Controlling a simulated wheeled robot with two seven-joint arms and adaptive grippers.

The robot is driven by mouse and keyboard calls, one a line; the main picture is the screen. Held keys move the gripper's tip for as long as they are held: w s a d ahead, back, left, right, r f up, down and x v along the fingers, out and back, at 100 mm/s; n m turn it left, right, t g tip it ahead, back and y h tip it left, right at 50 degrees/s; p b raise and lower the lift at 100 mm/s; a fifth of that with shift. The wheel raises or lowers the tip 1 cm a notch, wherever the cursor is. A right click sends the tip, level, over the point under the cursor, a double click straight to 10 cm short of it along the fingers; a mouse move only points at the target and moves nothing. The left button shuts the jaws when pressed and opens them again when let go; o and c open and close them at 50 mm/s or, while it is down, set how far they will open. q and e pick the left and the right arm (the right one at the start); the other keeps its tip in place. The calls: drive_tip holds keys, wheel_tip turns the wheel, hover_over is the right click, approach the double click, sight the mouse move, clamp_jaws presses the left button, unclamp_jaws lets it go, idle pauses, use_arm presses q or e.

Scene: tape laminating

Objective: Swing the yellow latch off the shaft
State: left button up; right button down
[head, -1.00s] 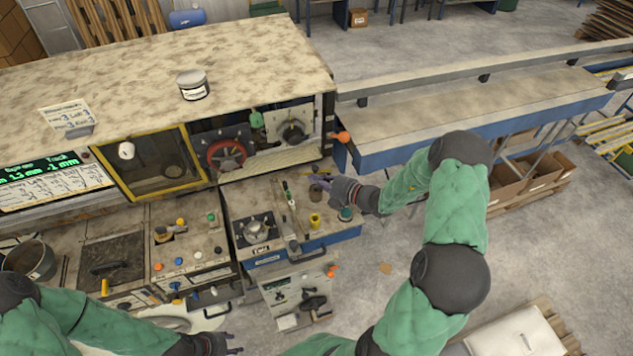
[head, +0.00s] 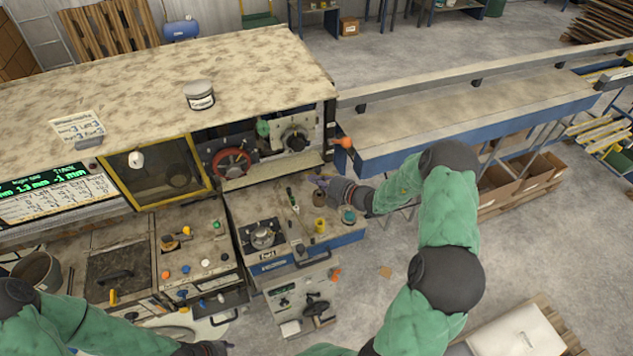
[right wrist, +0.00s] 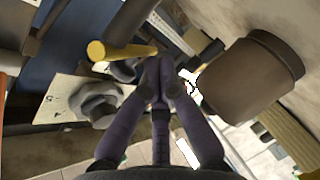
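A yellow rod-like piece (right wrist: 122,50) with a rounded end lies just beyond my right fingertips in the right wrist view; it looks like the latch. In the head view a small yellow piece (head: 319,225) stands on the blue-edged bench, nearer than my right gripper (head: 322,181). My right fingers (right wrist: 159,68) are drawn together in the wrist view, with nothing visible between them. Whether they touch the yellow piece is unclear. The shaft cannot be told apart with certainty. My left gripper (head: 213,348) is at the bottom edge, partly cut off.
A brown cylinder (right wrist: 250,80) stands close to the right of my fingers in the wrist view. A pale plate with a grey knob (right wrist: 97,105) is at left. The bench also holds tools and a teal-topped piece (head: 348,216). An orange knob (head: 345,142) sticks out behind.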

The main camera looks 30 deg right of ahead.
drive_tip(key=shift+w+a, duration=0.1)
drive_tip(key=shift+w, duration=0.4)
idle(0.5)
